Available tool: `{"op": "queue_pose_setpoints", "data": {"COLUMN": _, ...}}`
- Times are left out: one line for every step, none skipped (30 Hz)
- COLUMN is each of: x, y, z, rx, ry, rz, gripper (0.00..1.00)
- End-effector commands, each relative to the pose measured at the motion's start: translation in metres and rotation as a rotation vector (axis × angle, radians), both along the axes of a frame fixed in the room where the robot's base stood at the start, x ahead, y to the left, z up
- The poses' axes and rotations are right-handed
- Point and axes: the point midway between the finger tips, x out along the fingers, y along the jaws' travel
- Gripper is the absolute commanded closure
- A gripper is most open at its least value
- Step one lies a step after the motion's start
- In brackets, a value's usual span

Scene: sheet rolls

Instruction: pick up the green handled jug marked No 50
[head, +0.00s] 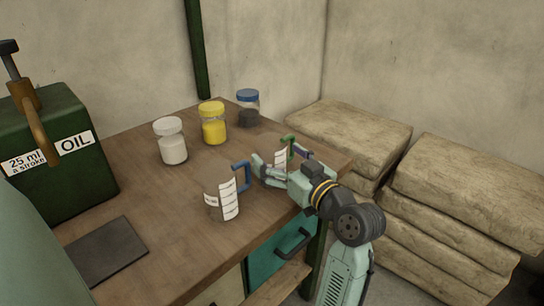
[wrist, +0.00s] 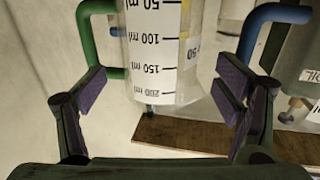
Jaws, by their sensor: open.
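The green-handled jug (head: 281,157) is clear with a white graduated label and stands near the table's right corner, partly hidden by my gripper (head: 287,168). In the wrist view the jug (wrist: 152,60) fills the middle, with its green handle (wrist: 86,42) on the left. Part of a yellowish tag reading 50 shows on its right side. My gripper (wrist: 163,92) is open, with one finger on each side of the jug's lower body. The left finger overlaps the lower end of the handle in the picture; I cannot tell whether it touches.
A blue-handled jug (head: 222,197) stands left of my gripper on the wooden table (head: 170,215). White (head: 172,146), yellow (head: 212,128) and blue-lidded (head: 247,112) jars stand behind. A green oil box (head: 65,165) is at left. Stacked sacks (head: 440,200) lie right of the table.

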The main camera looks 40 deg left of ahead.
Motion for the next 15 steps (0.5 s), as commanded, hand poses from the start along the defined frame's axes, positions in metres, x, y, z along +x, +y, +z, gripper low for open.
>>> {"op": "queue_pose_setpoints", "data": {"x": 0.0011, "y": 0.0061, "z": 0.0025, "rx": 0.001, "ry": -0.001, "rz": 0.001, "gripper": 0.16}}
{"op": "queue_pose_setpoints", "data": {"x": 0.0017, "y": 0.0083, "z": 0.0021, "rx": 0.0, "ry": -0.002, "rz": 0.001, "gripper": 0.16}}
{"op": "queue_pose_setpoints", "data": {"x": 0.0025, "y": 0.0102, "z": 0.0016, "rx": -0.001, "ry": -0.002, "rz": 0.0, "gripper": 0.16}}
{"op": "queue_pose_setpoints", "data": {"x": 0.0029, "y": 0.0111, "z": 0.0011, "rx": -0.001, "ry": -0.002, "rz": 0.0, "gripper": 0.16}}
{"op": "queue_pose_setpoints", "data": {"x": 0.0032, "y": 0.0117, "z": 0.0009, "rx": -0.001, "ry": -0.002, "rz": -0.001, "gripper": 0.16}}
{"op": "queue_pose_setpoints", "data": {"x": 0.0034, "y": 0.0118, "z": 0.0006, "rx": -0.001, "ry": -0.002, "rz": -0.001, "gripper": 0.16}}
{"op": "queue_pose_setpoints", "data": {"x": 0.0034, "y": 0.0118, "z": 0.0005, "rx": -0.001, "ry": -0.003, "rz": -0.001, "gripper": 0.16}}
{"op": "queue_pose_setpoints", "data": {"x": 0.0034, "y": 0.0116, "z": 0.0005, "rx": -0.001, "ry": -0.003, "rz": -0.001, "gripper": 0.16}}
{"op": "queue_pose_setpoints", "data": {"x": 0.0034, "y": 0.0116, "z": 0.0005, "rx": -0.001, "ry": -0.003, "rz": -0.001, "gripper": 0.16}}
{"op": "queue_pose_setpoints", "data": {"x": 0.0034, "y": 0.0115, "z": 0.0005, "rx": -0.001, "ry": -0.003, "rz": -0.001, "gripper": 0.16}}
{"op": "queue_pose_setpoints", "data": {"x": 0.0034, "y": 0.0115, "z": 0.0006, "rx": 0.0, "ry": -0.003, "rz": -0.001, "gripper": 0.17}}
{"op": "queue_pose_setpoints", "data": {"x": 0.0033, "y": 0.0114, "z": 0.0006, "rx": 0.0, "ry": -0.002, "rz": -0.001, "gripper": 0.19}}
{"op": "queue_pose_setpoints", "data": {"x": 0.0033, "y": 0.0114, "z": 0.0007, "rx": 0.0, "ry": -0.002, "rz": -0.001, "gripper": 0.21}}
{"op": "queue_pose_setpoints", "data": {"x": 0.0033, "y": 0.0114, "z": 0.0007, "rx": 0.0, "ry": -0.002, "rz": -0.001, "gripper": 0.23}}
{"op": "queue_pose_setpoints", "data": {"x": 0.0032, "y": 0.0115, "z": 0.0007, "rx": 0.0, "ry": -0.002, "rz": -0.001, "gripper": 0.26}}
